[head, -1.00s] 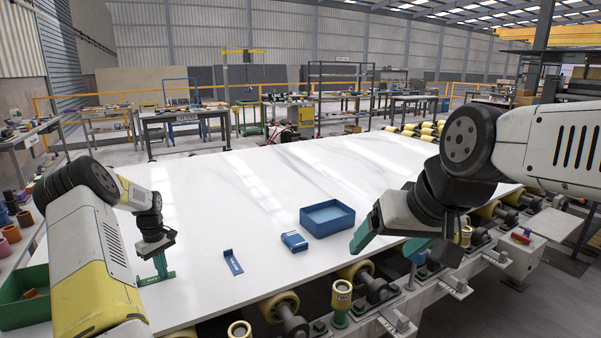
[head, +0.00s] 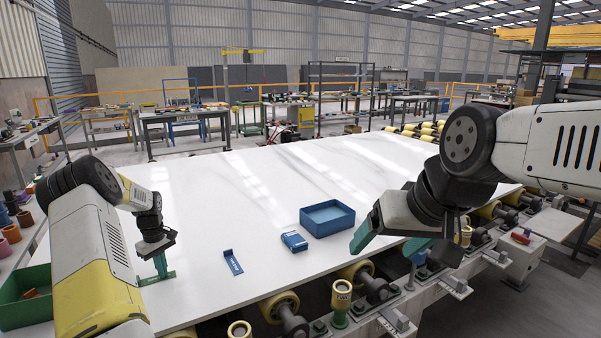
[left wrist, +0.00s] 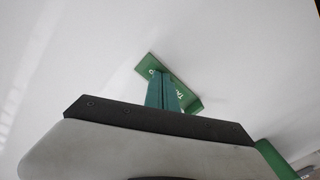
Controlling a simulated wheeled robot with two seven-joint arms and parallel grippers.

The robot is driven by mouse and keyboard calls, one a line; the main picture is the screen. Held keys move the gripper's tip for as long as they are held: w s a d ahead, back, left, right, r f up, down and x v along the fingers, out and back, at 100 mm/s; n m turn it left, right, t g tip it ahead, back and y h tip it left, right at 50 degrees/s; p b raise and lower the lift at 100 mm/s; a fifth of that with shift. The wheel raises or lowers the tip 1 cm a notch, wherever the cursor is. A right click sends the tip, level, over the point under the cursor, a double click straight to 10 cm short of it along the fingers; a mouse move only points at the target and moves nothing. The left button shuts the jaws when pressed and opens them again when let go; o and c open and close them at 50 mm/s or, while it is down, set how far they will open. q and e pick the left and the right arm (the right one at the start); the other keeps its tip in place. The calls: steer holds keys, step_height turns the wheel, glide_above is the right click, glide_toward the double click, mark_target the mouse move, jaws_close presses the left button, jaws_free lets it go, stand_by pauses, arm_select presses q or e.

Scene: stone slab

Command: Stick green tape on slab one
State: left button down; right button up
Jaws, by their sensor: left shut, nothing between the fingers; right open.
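The green tape (head: 152,280) lies flat on the white slab (head: 230,200) near its left front part. My left gripper (head: 161,272) points down with its shut fingertips at the tape, and nothing shows between them. In the left wrist view the green tape (left wrist: 186,84) lies on the slab under the teal fingers (left wrist: 162,88), which hide part of it and its lettering. Whether the fingertips touch the tape is hard to tell. My right gripper (head: 385,244) is open and empty above the slab's right front edge.
A blue strip (head: 232,262), a small blue box (head: 294,241) and an open blue tray (head: 327,218) are on the slab. A green bin (head: 30,312) is at the far left. Rollers and a post marked TWO (head: 341,300) line the front edge. The slab's back is clear.

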arm_select(q)
steer(key=shift+s+d+f, duration=0.1)
steer(key=shift+f, duration=0.1)
steer(key=shift+r, duration=3.6)
steer(key=s+d+r+m+t, duration=0.25)
steer(key=s+d+r, duration=0.25)
steer(key=d+r, duration=0.55)
steer(key=s+d+r+m+t, duration=0.1)
steer(key=s+d+r+m, duration=0.35)
steer(key=d+r, duration=0.65)
steer(key=s+d+r+m+t, duration=0.1)
steer(key=s+d, duration=0.2)
steer(key=s, duration=0.4)
steer(key=s+d+r+m+h, duration=0.1)
steer(key=s+d+r+m, duration=0.1)
steer(key=s, duration=0.6)
steer(key=s+d+r+m+t+h, duration=0.1)
steer(key=s+d, duration=0.3)
steer(key=s, duration=0.4)
steer(key=shift+d+r+m+t, duration=0.35)
steer(key=shift+r+m, duration=0.35)
steer(key=shift+r, duration=0.05)
steer(key=shift+s, duration=0.1)
